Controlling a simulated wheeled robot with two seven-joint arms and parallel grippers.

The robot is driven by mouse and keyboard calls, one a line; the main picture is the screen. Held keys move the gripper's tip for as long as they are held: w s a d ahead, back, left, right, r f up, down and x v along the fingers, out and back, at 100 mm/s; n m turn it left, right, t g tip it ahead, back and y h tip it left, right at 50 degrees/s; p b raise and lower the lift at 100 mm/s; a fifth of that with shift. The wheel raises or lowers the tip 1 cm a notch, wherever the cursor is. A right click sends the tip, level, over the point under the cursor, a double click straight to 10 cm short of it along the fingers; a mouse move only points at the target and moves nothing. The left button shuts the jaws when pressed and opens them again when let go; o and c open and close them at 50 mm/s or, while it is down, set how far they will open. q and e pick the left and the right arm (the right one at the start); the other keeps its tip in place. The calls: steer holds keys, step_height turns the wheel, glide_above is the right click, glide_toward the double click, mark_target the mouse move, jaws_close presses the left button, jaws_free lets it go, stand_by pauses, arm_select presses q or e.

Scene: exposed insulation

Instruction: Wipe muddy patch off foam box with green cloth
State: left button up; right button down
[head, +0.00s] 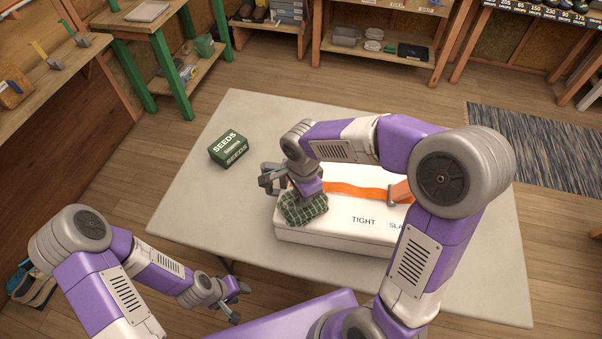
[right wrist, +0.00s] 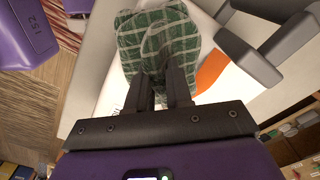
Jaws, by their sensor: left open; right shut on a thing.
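The white foam box (head: 330,237) lies on the table with an orange strap (head: 352,189) across its top and the words "TIGHT" and "SLA" on it. The green checked cloth (head: 303,210) is bunched on the left end of the box top. My right gripper (right wrist: 162,85) is shut on the cloth, which also shows in the right wrist view (right wrist: 158,40). No muddy patch shows; the cloth and my right arm cover part of the top. My left gripper (head: 238,301) is open and empty, low off the table's front left side.
The grey table (head: 215,205) is clear to the left of the foam box, apart from a green seeds box (head: 230,149). A green-legged bench (head: 165,70) and shelves stand at the back. A striped rug (head: 545,145) lies right of the table.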

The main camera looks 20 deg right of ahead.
step_height(320, 180, up, 2)
steer(key=shift+w+r+p, duration=0.1)
steer(key=shift+r+p, duration=0.1)
steer(key=shift+p, duration=0.15)
steer(key=shift+s+r+p, duration=0.25)
steer(key=shift+r+p, duration=0.35)
steer(key=shift+r, duration=0.15)
steer(key=shift+r+p, duration=1.6)
steer(key=shift+r, duration=0.55)
steer(key=shift+d+f, duration=0.1)
